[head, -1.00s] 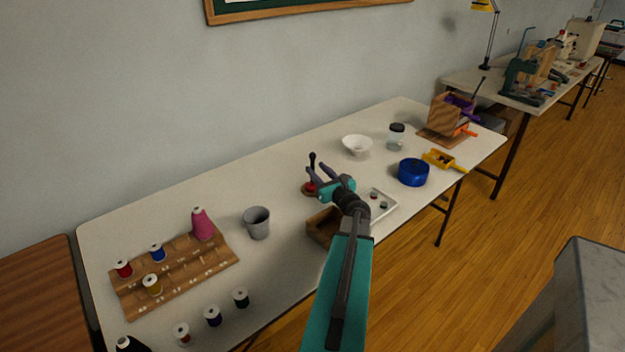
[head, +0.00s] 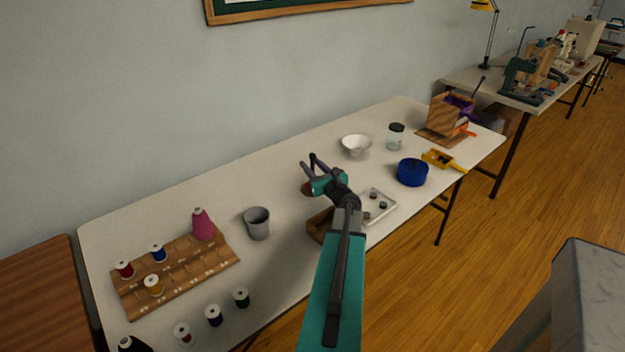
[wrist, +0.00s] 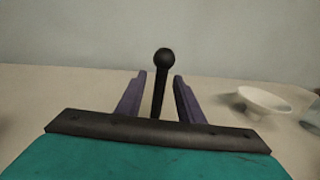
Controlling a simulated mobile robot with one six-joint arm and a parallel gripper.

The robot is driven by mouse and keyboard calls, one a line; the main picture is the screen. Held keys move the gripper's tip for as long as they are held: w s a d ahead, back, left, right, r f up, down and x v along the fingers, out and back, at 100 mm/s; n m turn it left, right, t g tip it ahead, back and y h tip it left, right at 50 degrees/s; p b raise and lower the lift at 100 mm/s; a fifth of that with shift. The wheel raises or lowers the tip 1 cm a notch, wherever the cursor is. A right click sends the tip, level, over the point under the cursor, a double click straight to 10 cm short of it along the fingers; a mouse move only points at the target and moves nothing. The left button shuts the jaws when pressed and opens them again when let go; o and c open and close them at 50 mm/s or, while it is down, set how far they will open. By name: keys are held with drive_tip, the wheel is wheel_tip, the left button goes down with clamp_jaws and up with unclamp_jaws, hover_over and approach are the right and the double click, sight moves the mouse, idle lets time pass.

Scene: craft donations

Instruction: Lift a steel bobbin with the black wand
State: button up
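The black wand (wrist: 160,88) stands upright with a round knob on top. In the wrist view it shows between the two fingers of my gripper (wrist: 160,82), with a gap on each side. In the head view the wand's tip (head: 312,157) shows at my gripper (head: 314,166), and its reddish-brown base (head: 307,188) is mostly hidden behind my gripper. A pale shallow tray (head: 390,209) lies right of my arm. Small dark grey discs that look like steel bobbins (head: 382,205) lie in it, partly hidden by my arm.
A wooden box (head: 318,226) stands left of my arm, near the front edge. A grey cup (head: 257,223) and a spool rack (head: 190,272) are further left. A white bowl (head: 357,146), glass jar (head: 395,138) and blue round tin (head: 412,173) stand right. The table's back middle is clear.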

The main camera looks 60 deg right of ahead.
drive_tip(key=shift+p+x, duration=0.35)
drive_tip(key=shift+x, duration=1.25)
clamp_jaws()
